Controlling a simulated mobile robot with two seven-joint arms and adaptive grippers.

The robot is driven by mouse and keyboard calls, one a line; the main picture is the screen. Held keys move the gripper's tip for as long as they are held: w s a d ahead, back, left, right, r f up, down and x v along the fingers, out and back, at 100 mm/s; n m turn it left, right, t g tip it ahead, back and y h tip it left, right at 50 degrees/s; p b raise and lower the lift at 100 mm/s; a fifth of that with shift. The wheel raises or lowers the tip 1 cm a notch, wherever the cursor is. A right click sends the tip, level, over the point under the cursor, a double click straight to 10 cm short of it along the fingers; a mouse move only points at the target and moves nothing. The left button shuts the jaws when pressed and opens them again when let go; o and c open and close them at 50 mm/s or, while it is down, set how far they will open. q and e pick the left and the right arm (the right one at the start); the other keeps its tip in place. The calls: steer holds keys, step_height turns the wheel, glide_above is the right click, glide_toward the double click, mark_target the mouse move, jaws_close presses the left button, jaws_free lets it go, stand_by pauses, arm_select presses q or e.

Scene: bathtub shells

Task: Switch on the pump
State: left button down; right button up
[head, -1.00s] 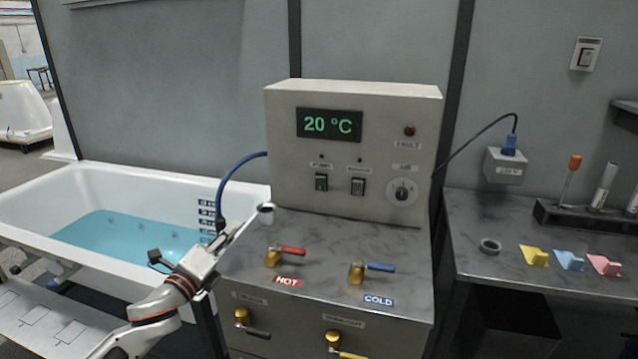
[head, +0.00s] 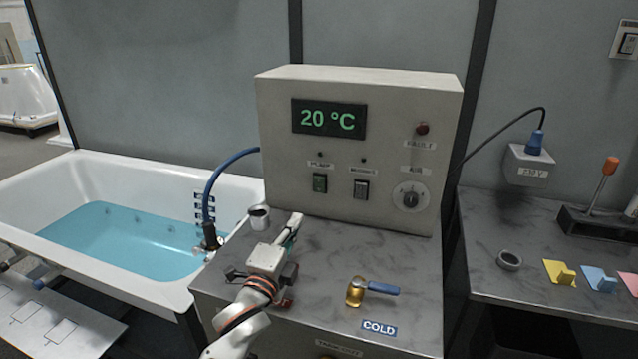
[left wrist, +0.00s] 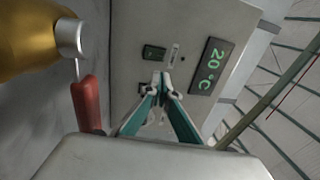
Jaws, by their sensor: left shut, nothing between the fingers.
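The pump switch (head: 320,183) is a dark rocker with a green face, under a PUMP label on the beige control box (head: 385,95). It also shows in the left wrist view (left wrist: 153,53), just above the fingertips. My left gripper (head: 296,220) is shut and empty, above the counter in front of the box, below the switch and a little left of it. In the left wrist view its teal fingers (left wrist: 162,80) meet at the tips and point toward the box, apparently apart from the switch. My right gripper is not in view.
A second rocker (head: 360,188) and a dial (head: 411,196) sit right of the pump switch. The hot valve's red handle (left wrist: 87,105) is close beside my gripper. The cold valve (head: 356,291) stands to the right, a grey cup (head: 259,218) to the left.

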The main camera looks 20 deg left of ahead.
arm_select(q)
glide_toward(319, 180)
steer(key=w, duration=0.4)
steer(key=w+r, duration=0.1)
steer(key=w, duration=0.1)
steer(key=shift+w, duration=0.4)
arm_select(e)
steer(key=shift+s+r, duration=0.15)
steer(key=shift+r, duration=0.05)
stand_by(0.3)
